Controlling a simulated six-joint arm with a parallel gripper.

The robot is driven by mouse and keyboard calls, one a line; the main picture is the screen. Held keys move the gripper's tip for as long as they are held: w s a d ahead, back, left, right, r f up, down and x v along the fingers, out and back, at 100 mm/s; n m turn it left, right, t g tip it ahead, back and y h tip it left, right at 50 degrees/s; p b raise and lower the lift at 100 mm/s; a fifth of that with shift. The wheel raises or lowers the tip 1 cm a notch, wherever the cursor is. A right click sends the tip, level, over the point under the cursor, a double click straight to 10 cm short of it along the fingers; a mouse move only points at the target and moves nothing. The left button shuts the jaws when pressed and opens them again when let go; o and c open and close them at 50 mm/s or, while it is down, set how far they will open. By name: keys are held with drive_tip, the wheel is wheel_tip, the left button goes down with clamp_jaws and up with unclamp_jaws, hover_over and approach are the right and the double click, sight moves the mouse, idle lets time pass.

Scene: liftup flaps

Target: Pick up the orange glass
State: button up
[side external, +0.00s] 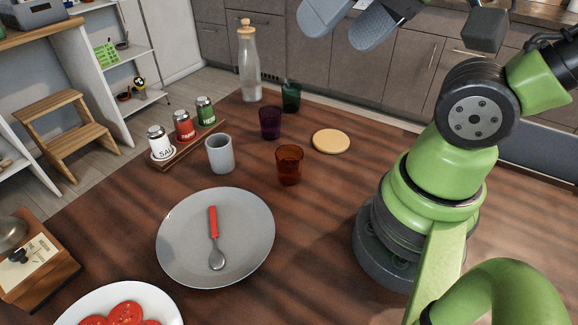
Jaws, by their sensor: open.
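The orange glass (289,166) stands upright on the dark wooden table (320,235), right of the middle of its glassware group and left of my arm's base. It looks empty and nothing covers it. My gripper (345,22) is at the top edge of the view, partly cut off. Its grey fingers are apart with nothing between them. It is high above the table and well clear of the orange glass.
A tall bottle (249,65) stands behind. A grey plate (182,253) with a red-handled spoon (213,222) lies in front.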

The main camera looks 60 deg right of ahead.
drive_tip(key=g+h, duration=0.2)
drive_tip(key=g, duration=0.2)
hover_over(290, 163)
wheel_tip(290, 163, down, 8)
drive_tip(key=f+g, duration=0.1)
drive_tip(key=f, duration=0.6)
drive_tip(key=w+d+f+g, duration=0.1)
drive_tip(key=f, duration=0.6)
drive_tip(key=d+f+g, duration=0.1)
drive_tip(key=f, duration=0.6)
drive_tip(key=shift+w+d+f, duration=0.15)
drive_tip(key=shift+w+f, duration=0.05)
drive_tip(key=shift+w, duration=0.05)
drive_tip(key=c, duration=1.1)
drive_tip(key=shift+o, duration=0.2)
drive_tip(key=shift+r, duration=0.15)
